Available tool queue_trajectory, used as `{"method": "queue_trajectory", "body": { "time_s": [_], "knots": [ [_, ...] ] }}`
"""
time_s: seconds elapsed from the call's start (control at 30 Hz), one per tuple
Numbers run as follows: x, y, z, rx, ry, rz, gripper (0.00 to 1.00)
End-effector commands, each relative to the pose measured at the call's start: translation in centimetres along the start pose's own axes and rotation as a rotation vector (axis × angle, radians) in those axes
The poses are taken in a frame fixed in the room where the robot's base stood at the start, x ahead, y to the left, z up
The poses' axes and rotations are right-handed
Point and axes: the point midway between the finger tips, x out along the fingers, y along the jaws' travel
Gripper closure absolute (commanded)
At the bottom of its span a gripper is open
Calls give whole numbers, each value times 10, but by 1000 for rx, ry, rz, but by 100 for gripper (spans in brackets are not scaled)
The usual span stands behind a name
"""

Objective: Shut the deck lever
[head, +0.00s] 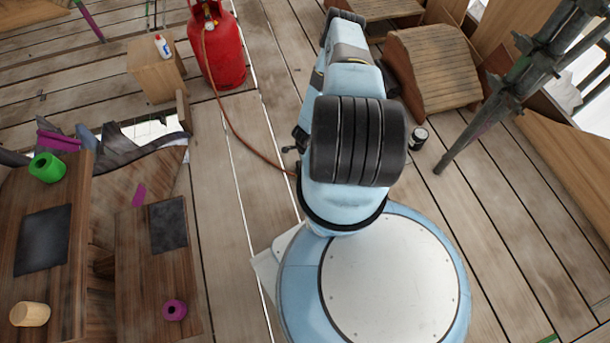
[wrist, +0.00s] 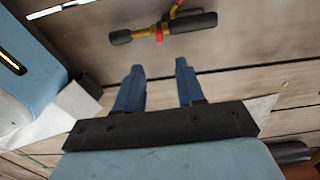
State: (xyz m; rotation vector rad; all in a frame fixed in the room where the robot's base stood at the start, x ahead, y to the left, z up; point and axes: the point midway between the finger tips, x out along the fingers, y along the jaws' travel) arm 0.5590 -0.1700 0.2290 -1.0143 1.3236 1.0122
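In the wrist view, a brass fitting with a black handle (wrist: 165,30) lies across the deck boards beyond my gripper (wrist: 158,66). It has a thick black bar, a red collar and an orange-red hose end at the top edge. It is the only lever-like thing I see clearly; I cannot tell whether its lever stands open or shut. My gripper's two blue fingers are spread apart with bare boards between them. They are apart from the fitting in the picture. In the head view my own arm hides the gripper.
A red gas cylinder (head: 217,48) stands at the upper left, its hose (head: 235,125) running toward my arm. Wooden benches (head: 130,290) fill the left. A slatted wooden block (head: 432,70), a small black tin (head: 419,136) and scaffold poles (head: 500,95) are at right. Bare deck lies between.

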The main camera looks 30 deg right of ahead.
Motion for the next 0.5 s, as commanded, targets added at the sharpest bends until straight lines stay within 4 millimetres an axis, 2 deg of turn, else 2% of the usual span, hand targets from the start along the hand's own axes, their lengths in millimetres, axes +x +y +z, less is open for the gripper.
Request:
{"method": "queue_trajectory", "body": {
  "time_s": [0.5],
  "knots": [
    [74,0,0,0,-1,1,62]
  ]
}}
